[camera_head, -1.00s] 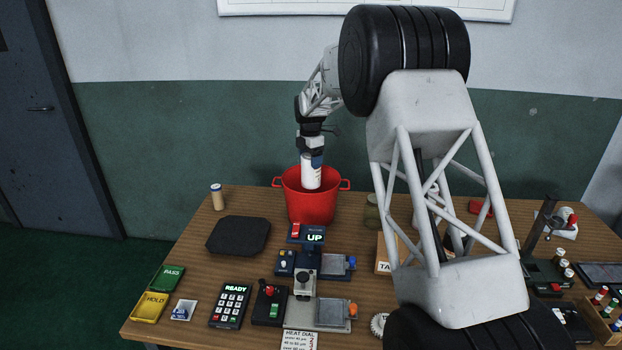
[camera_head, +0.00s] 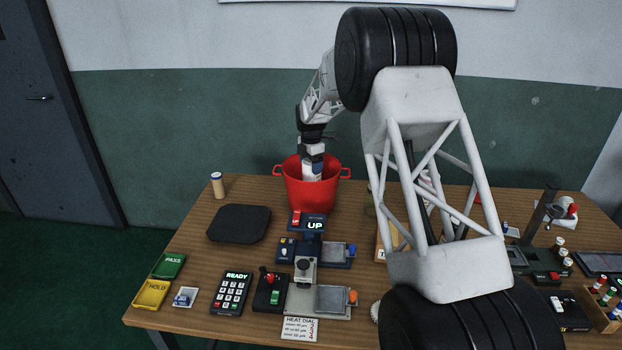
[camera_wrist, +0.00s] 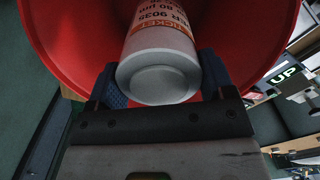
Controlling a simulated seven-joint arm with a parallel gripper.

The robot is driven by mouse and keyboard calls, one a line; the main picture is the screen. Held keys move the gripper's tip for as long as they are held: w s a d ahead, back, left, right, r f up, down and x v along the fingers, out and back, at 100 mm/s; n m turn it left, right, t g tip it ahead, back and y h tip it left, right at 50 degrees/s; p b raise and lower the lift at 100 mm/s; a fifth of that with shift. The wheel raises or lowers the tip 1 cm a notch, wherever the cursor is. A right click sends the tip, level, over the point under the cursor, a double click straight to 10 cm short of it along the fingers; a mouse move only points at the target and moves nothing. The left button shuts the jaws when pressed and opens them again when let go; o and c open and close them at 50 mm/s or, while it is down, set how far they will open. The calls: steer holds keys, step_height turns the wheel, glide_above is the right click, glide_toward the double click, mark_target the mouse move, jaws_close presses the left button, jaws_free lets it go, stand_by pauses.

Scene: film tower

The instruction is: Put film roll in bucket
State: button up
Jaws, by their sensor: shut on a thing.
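The film roll (camera_head: 312,171) is a white cylinder with a printed orange and white label. It also shows in the wrist view (camera_wrist: 160,72), upright between the two blue finger pads. My gripper (camera_head: 312,158) is shut on the roll and holds it at the mouth of the red bucket (camera_head: 311,195). The roll's lower part is hidden behind the bucket's front wall. In the wrist view the red bucket wall (camera_wrist: 65,45) surrounds the roll on both sides. I cannot tell whether the roll touches the bucket's bottom.
The bucket stands at the back of the wooden table (camera_head: 190,262). A press with an "UP" display (camera_head: 314,225) stands just in front of it. A black pad (camera_head: 239,223) and a tan capped cylinder (camera_head: 217,186) are to the left. A keypad (camera_head: 231,293) is near the front.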

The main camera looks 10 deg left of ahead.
steer(key=shift+f, duration=1.7)
steer(key=shift+f, duration=1.85)
steer(key=shift+f, duration=0.15)
steer(key=o, duration=1.6)
step_height(320, 180, up, 12)
steer(key=shift+r, duration=0.15)
